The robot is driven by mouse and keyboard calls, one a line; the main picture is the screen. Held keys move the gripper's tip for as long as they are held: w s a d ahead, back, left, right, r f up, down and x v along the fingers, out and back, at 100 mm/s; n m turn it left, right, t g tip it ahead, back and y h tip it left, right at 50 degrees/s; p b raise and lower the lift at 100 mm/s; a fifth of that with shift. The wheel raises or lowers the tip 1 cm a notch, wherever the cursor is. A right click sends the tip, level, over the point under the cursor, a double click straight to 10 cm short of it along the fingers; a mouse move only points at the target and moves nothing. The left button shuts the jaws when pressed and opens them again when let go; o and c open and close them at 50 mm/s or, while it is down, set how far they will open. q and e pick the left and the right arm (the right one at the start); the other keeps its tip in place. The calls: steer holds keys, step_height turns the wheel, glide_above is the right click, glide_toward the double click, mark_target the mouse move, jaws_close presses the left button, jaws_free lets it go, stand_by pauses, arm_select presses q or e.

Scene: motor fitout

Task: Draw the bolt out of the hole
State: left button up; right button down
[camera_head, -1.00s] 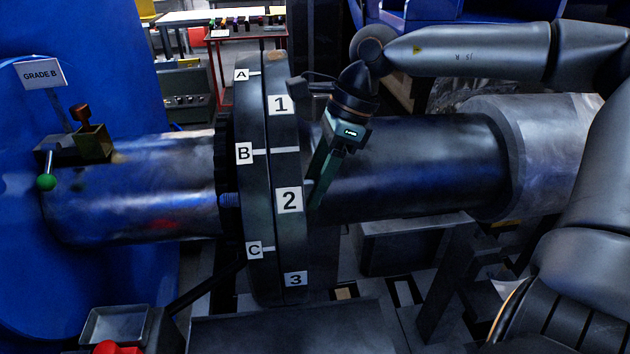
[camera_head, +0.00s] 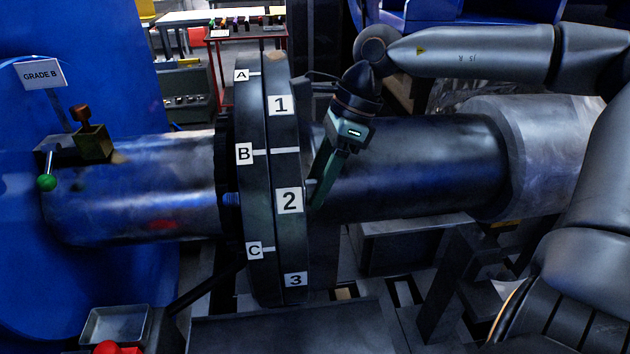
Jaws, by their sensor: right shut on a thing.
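The coupling's two dark flanges (camera_head: 272,225) stand face to face in the middle of the head view, with labels A, B, C on the left one and 1, 2, 3 on the right one. A threaded bolt end (camera_head: 230,200) shows at the left flange's left side, level with label 2. My right gripper (camera_head: 317,195) is at the right side of the right flange, pointing down. It is shut on the bolt, whose head is mostly hidden by the fingers. My left gripper is not in view.
A shiny shaft (camera_head: 150,185) runs left to a blue housing, and a dark shaft (camera_head: 430,165) runs right, close behind my right gripper. A small grey tray (camera_head: 115,325) sits at the lower left beside a red knob (camera_head: 115,348).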

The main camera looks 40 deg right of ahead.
arm_select(q)
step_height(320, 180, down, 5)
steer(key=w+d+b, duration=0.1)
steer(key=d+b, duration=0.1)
steer(key=b, duration=0.7)
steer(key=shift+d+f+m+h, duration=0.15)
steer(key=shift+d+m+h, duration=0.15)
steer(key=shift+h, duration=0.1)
arm_select(e)
steer(key=s+d, duration=0.7)
steer(key=d, duration=0.4)
steer(key=shift+d, duration=0.25)
stand_by(0.9)
steer(key=shift+r, duration=0.15)
